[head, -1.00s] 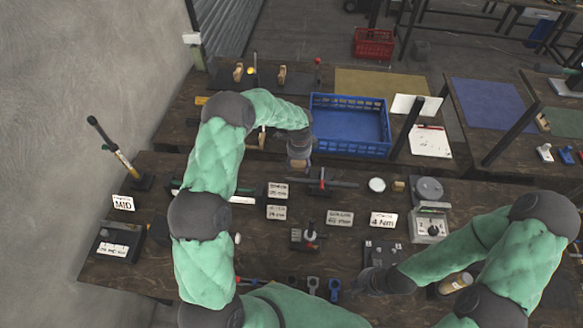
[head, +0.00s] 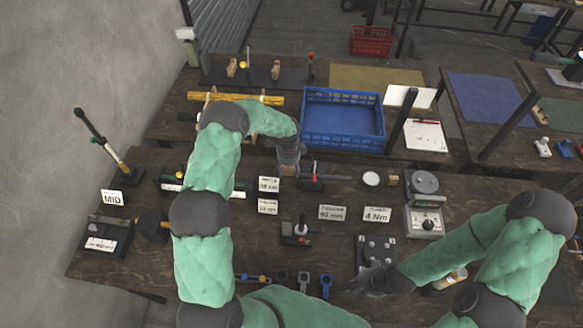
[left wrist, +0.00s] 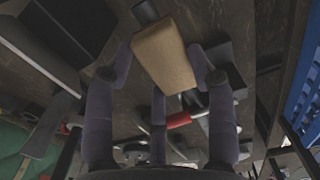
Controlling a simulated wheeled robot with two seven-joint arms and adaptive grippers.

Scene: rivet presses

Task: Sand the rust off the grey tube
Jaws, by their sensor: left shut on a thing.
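The grey tube (head: 336,177) lies horizontally in the head view, held by a dark fixture with a red part. Its left part is hidden behind my left gripper. My left gripper (head: 288,168) is at the tube's left end, shut on a tan block (left wrist: 163,55), which shows clearly between the fingers (left wrist: 162,70) in the left wrist view. I cannot tell whether the block touches the tube. Rust on the tube is too small to make out. My right gripper (head: 366,283) is low over the front of the bench; its fingers are too dark to read.
A blue crate (head: 343,147) stands behind the tube. A yellow tube (head: 236,97) rests on supports at the back left. Label cards (head: 332,212), a small press (head: 297,232), a dial device (head: 425,220) and a drilled block (head: 376,250) crowd the bench around my arms.

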